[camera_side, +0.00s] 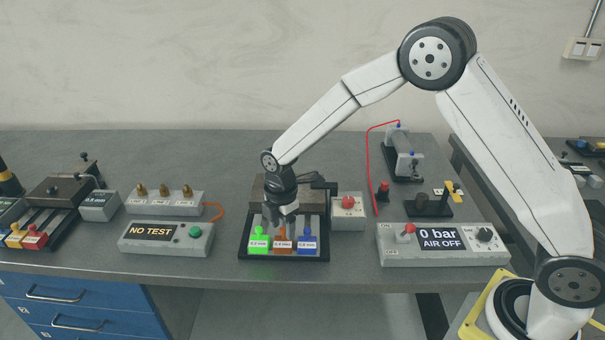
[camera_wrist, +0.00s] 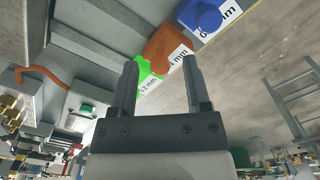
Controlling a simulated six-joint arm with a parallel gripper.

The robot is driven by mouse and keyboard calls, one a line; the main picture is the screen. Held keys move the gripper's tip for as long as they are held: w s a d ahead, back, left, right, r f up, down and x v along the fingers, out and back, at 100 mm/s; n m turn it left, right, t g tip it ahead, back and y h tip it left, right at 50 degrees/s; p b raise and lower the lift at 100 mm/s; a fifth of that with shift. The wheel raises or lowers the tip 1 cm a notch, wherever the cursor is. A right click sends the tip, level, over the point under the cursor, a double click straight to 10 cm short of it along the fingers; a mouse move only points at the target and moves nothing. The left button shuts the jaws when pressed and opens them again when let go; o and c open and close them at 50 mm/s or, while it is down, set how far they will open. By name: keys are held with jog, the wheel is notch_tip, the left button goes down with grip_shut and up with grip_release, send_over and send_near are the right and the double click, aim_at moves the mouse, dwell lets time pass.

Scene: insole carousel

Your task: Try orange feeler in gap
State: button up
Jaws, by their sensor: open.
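The orange feeler (camera_side: 282,244) stands in a dark tray (camera_side: 284,259), between the green feeler (camera_side: 259,240) and the blue feeler (camera_side: 306,241). Each carries a white label. My gripper (camera_side: 281,222) is open and points down just above and behind the orange feeler, hiding part of its top. In the wrist view, the orange feeler (camera_wrist: 166,42) shows between and beyond the fingertips of my gripper (camera_wrist: 160,63); nothing is held. The green feeler (camera_wrist: 144,73) and blue feeler (camera_wrist: 202,14) lie to either side. A dark metal block (camera_side: 262,186) stands behind the tray; I cannot make out its gap.
A grey box with a red button (camera_side: 348,203) is right of the tray. A panel reading "0 bar AIR OFF" (camera_side: 440,238) is further right. A "NO TEST" box (camera_side: 165,236) stands left. Bare bench top (camera_side: 228,240) shows left of the tray.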

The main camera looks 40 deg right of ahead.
jog(key=shift+f, duration=0.1)
grip_shut()
jog(key=shift+w+d, duration=1.05)
jog(key=shift+w, duration=0.05)
grip_release()
